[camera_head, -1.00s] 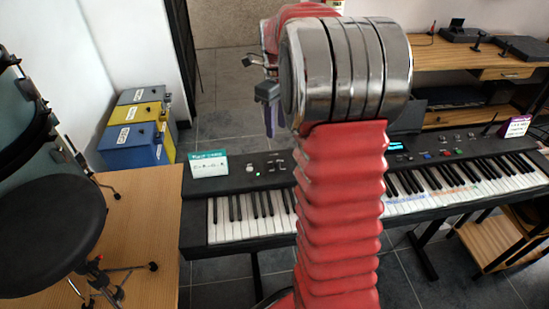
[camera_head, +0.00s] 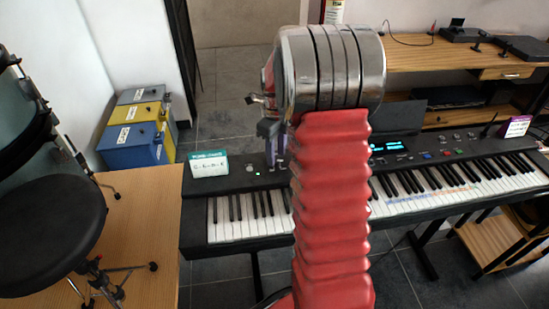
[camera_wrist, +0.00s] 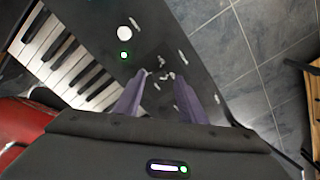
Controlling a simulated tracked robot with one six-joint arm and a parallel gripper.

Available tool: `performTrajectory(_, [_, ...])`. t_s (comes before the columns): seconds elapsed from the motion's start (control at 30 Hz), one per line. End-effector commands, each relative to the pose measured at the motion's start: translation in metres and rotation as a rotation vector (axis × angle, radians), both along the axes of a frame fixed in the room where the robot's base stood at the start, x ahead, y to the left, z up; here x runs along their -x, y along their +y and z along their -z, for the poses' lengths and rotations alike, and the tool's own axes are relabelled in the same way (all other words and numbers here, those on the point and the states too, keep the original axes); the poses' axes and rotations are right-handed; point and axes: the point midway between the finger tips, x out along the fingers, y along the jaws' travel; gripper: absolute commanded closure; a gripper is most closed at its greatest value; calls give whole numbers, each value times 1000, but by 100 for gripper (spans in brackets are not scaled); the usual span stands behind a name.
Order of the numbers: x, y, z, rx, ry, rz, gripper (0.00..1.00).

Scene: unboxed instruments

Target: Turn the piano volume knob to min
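The black piano (camera_head: 222,183) stands across the middle of the head view, its control panel behind the keys. My gripper (camera_head: 277,163) hangs over the panel's left part, right of a green light. In the wrist view my gripper (camera_wrist: 162,77) shows two purple fingers, apart, with their tips over or at the dark panel (camera_wrist: 150,30). Small white marks (camera_wrist: 164,75) show between and around the fingertips. The volume knob is dark on dark, and I cannot make out its outline or pointer. I cannot tell whether the fingers touch it.
A white round button (camera_wrist: 124,33) and a green light (camera_wrist: 124,55) lie beside the fingers. A teal-and-white card (camera_head: 209,164) stands on the piano's left end. A drum stool (camera_head: 50,235) is at left. Grey tiled floor (camera_wrist: 245,60) lies beyond the panel.

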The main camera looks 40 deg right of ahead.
Motion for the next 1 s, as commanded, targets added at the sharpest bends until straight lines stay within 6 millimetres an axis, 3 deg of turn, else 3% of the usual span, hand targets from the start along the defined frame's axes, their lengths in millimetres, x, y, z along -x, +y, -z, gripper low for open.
performTrajectory(0.2, [0,0,20,-1,1,0,63])
performTrajectory(0.53, [0,0,23,0,0,0,63])
performTrajectory(1.0, [0,-1,22,1,0,1,96])
